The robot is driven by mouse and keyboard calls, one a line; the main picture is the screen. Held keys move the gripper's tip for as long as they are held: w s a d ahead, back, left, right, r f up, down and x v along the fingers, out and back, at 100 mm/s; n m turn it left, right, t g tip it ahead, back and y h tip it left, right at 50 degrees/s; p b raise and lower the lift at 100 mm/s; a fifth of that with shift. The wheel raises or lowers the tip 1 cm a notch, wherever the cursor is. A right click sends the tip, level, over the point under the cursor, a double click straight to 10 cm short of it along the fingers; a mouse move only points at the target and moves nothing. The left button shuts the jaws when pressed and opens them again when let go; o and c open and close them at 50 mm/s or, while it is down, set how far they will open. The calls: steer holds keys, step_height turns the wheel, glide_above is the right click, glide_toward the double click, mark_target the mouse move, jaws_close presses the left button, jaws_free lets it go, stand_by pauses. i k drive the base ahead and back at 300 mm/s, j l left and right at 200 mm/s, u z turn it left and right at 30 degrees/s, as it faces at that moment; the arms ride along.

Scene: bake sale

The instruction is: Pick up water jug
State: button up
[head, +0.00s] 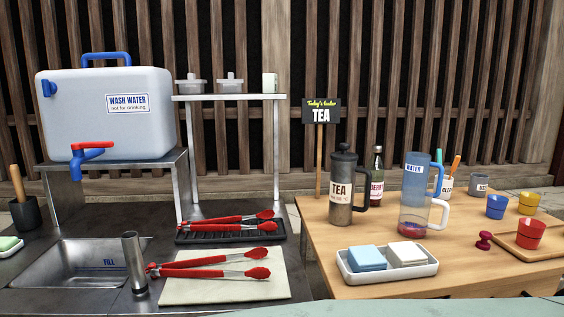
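The water jug (415,168) is a tall blue see-through jug with a white "WATER" label and a blue handle on its right. It stands upright on the wooden table at the right. A clear jug or cup (411,210) with a pale handle and a little red at its bottom overlaps its lower part, so the water jug's base is hard to make out. Whether the two touch I cannot tell. My gripper is not in view.
A tea press (341,190) stands left of the jug, a dark bottle (377,176) behind. A white tray (392,279) with two blocks lies in front. Colored cups (496,206) stand right. The left counter holds a wash-water tank (105,125), sink (75,270) and red tongs (215,270).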

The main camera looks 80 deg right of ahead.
mark_target(417, 164)
steer(key=z, duration=3.6)
